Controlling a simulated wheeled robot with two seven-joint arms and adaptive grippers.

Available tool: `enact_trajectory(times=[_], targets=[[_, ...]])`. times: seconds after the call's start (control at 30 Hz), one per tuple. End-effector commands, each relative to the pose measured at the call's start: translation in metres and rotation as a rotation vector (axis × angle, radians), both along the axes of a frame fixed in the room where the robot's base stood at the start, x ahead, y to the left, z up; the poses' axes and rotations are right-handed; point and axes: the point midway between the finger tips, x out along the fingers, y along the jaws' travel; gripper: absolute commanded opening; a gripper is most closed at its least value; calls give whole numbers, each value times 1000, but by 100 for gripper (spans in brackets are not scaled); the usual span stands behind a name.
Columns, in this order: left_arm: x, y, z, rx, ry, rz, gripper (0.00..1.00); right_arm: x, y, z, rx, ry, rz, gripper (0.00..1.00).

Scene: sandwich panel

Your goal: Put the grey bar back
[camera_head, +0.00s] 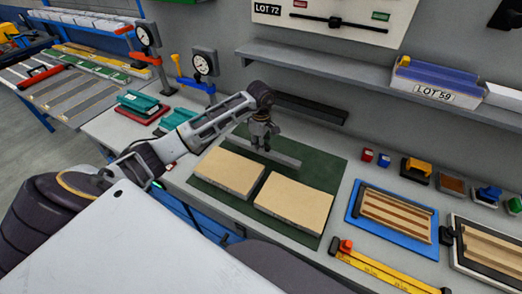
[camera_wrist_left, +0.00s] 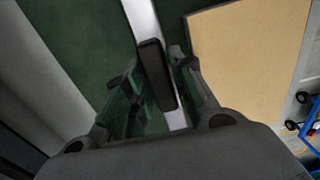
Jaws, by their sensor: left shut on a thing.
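The grey bar (camera_head: 275,153) is at the back part of the green mat (camera_head: 320,170), behind two tan panels (camera_head: 229,171). I cannot tell if it touches the mat. My left gripper (camera_head: 262,145) comes down over the bar and is shut on it near its middle. In the left wrist view the bar (camera_wrist_left: 143,18) passes between the fingers (camera_wrist_left: 160,95), which hide part of it. A tan panel (camera_wrist_left: 250,65) lies beside it there. My right gripper is not in view.
A dark rail (camera_head: 310,108) runs behind the mat, under a grey shelf (camera_head: 340,78). A blue tray with striped strips (camera_head: 358,222) and small coloured blocks (camera_head: 367,155) lie at right.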

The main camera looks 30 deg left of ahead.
Motion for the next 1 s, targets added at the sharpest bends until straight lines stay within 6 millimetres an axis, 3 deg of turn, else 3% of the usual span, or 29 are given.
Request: enact_trajectory(times=[0.33, 0.73, 1.0], targets=[[1, 0, 0, -1, -3, 0, 0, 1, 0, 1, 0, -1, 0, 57], [1, 0, -32, -2, -4, 0, 0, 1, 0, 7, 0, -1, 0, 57], [1, 0, -36, 0, -5, -1, 0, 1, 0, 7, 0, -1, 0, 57]])
